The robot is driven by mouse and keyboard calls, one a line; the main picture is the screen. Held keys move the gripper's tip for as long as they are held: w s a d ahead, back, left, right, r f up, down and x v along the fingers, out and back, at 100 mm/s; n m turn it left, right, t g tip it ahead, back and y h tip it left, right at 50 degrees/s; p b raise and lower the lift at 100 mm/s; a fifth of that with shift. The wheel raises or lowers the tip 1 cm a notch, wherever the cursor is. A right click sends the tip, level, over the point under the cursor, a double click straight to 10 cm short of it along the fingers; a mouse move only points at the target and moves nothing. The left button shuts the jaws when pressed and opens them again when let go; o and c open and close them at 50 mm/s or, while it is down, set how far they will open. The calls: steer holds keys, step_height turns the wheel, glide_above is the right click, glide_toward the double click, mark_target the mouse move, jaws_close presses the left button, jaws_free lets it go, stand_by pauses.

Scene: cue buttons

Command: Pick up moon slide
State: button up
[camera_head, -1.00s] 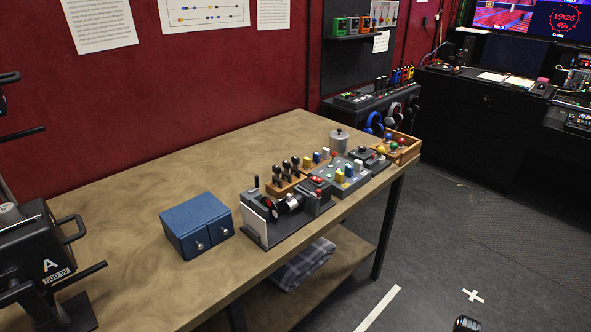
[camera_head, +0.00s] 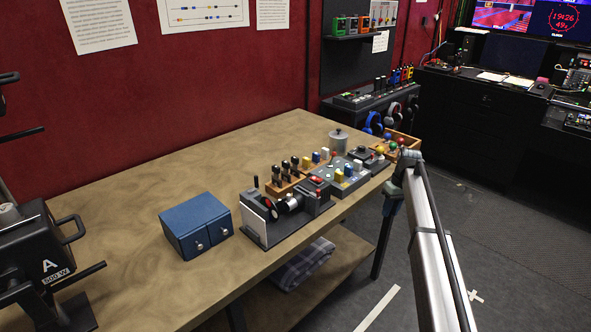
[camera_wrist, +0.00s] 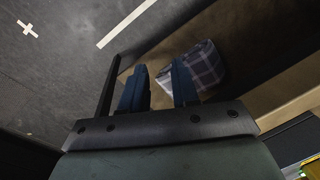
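I cannot make out a moon slide in either view. A dark projector-like device (camera_head: 290,205) with a lens and a white card (camera_head: 254,222) on its left side stands at the table's front edge. A blue two-drawer box (camera_head: 196,224) sits left of it, drawers shut. My gripper (camera_wrist: 160,86) shows two blue fingers apart, with nothing between them, in the wrist view. In the head view my arm reaches up from the bottom right, beyond the table's right end. The gripper is hard to make out there.
Wooden table (camera_head: 130,220) has clear space at left and back. Levers, button blocks, a grey pot (camera_head: 338,141) and a tray of coloured balls (camera_head: 405,146) crowd the right. A checked cloth (camera_wrist: 205,65) lies on the lower shelf. A black machine (camera_head: 35,260) stands at left.

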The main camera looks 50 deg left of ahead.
steer(key=s+a+r+n, duration=0.1)
steer(key=a+r, duration=0.9)
steer(key=r, duration=0.1)
steer(key=s+a+r+n, duration=0.1)
steer(key=a+r, duration=0.4)
steer(key=shift+s+a+r+n+t, duration=0.2)
steer(key=shift+s+r+n+t, duration=0.1)
steer(key=shift+s+r, duration=0.05)
steer(key=s+a+r+n, duration=0.1)
steer(key=s+a+r, duration=0.5)
steer(key=a, duration=0.2)
step_height(320, 180, up, 2)
steer(key=r+n+t, duration=0.1)
glide_above(295, 163)
steer(key=a, duration=0.1)
steer(key=shift+h, duration=0.3)
steer(key=f, duration=1.4)
steer(key=shift+w, duration=0.4)
jaws_close()
